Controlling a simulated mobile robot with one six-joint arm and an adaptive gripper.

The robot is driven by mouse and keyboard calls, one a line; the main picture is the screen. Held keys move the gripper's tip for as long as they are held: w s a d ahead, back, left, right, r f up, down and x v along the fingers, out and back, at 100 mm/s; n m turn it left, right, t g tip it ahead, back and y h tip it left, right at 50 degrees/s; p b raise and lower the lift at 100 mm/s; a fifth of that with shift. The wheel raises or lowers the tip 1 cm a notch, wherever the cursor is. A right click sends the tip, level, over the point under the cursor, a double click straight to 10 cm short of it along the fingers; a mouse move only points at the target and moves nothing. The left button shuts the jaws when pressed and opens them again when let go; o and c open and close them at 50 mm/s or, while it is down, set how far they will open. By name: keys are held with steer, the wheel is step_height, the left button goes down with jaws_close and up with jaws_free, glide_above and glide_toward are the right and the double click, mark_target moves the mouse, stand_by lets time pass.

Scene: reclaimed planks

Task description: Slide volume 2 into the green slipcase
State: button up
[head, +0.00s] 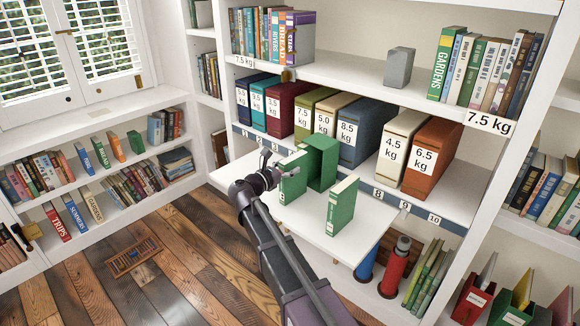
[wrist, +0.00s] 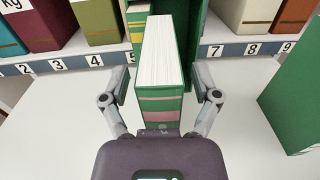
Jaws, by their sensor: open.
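A green book with white page edges (wrist: 160,52) stands upright on the pull-out shelf, its banded spine facing my gripper. The head view shows this book (head: 292,178) just in front of the green slipcase (head: 322,158); the slipcase wall (wrist: 196,42) shows behind it in the wrist view. I cannot tell whether its far end is inside the opening. My gripper (wrist: 162,82) is open, one finger on each side of the book, with gaps visible. A second green book (head: 341,207) stands apart to the right, also in the wrist view (wrist: 292,108). I cannot read the volume numbers.
The white pull-out shelf (head: 300,222) is bare around the books. Behind it, a row of weight-labelled boxes, including an orange one (head: 433,158), stands above a numbered strip (head: 400,200). Red and blue cylinders, including a red one (head: 394,272), stand below the shelf.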

steer(key=v, duration=1.1)
stand_by(0.6)
